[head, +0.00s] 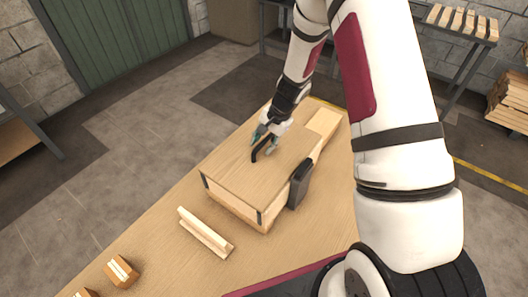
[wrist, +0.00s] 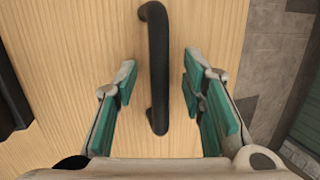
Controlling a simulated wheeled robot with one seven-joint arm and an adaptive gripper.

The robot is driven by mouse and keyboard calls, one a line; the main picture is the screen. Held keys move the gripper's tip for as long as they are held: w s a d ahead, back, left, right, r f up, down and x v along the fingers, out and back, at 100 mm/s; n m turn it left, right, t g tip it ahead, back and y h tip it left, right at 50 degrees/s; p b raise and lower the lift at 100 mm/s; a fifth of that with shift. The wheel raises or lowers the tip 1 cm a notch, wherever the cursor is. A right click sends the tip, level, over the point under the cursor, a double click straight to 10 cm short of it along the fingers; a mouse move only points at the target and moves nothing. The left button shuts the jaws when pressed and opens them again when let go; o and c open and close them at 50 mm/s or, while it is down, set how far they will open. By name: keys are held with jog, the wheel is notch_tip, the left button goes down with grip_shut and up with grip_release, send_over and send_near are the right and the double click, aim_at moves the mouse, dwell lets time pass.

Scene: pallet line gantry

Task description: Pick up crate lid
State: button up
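The crate lid (head: 237,180) is a flat light-wood panel on top of a wooden crate (head: 232,200) standing on the table. Its black bar handle (head: 262,151) also shows in the wrist view (wrist: 157,65), running up and down the picture. My gripper (head: 267,143) is over the lid at the handle. In the wrist view my gripper (wrist: 158,88) is open, with one green-padded finger on each side of the handle and a gap on both sides. The fingers do not touch the handle. The crate's inside is hidden by the lid.
The wooden table (head: 160,245) carries a pale wooden rail piece (head: 205,232) in front of the crate and a small wooden block (head: 122,271) near the front left. A black bracket (head: 299,184) stands at the crate's right side. A rack with wood pieces (head: 461,22) is at the back right.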

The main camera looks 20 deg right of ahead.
grip_shut()
dwell(0.3)
